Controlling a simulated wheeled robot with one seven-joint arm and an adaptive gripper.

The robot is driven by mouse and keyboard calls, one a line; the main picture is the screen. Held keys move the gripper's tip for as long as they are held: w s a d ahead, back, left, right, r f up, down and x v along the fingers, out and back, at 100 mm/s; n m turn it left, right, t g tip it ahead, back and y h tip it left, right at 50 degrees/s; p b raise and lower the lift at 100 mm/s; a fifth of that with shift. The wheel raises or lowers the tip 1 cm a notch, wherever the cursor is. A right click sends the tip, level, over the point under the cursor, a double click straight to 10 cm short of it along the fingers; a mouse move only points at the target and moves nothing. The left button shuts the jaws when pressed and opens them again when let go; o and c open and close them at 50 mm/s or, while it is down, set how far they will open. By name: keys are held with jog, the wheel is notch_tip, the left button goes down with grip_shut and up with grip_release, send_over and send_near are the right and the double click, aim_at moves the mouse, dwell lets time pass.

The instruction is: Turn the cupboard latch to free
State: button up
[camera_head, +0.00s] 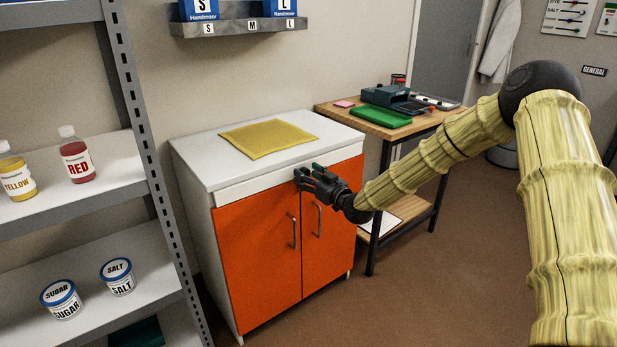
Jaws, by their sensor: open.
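An orange two-door cupboard (258,262) with a white top (200,155) stands in the middle of the view. Both doors look closed, each with a vertical metal handle, the left handle (293,232) and the right handle (318,218). My gripper (298,175) is open and empty at the top edge of the doors, close to the white front strip. I cannot tell whether it touches the cupboard. The latch cannot be made out; my gripper covers part of the upper door area.
A yellow mat (268,137) lies on the cupboard top. A grey shelf rack (125,180) with bottles and tubs stands at left. A wooden bench (440,122) with a green board (380,118) stands at right. A wall shelf (235,27) holds glove boxes. Brown floor is clear in front.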

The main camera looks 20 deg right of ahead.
grip_shut()
dwell(0.3)
jog(key=shift+a+n, duration=0.1)
jog(key=shift+n, duration=0.3)
jog(key=n, duration=0.3)
jog(key=shift+n, duration=0.3)
jog(key=n, duration=0.4)
jog(key=shift+a+n, duration=0.15)
jog(key=shift+n, duration=0.15)
jog(key=shift+f+n+b, duration=0.2)
jog(key=shift+n+b, duration=1.45)
jog(key=shift+n, duration=2.85)
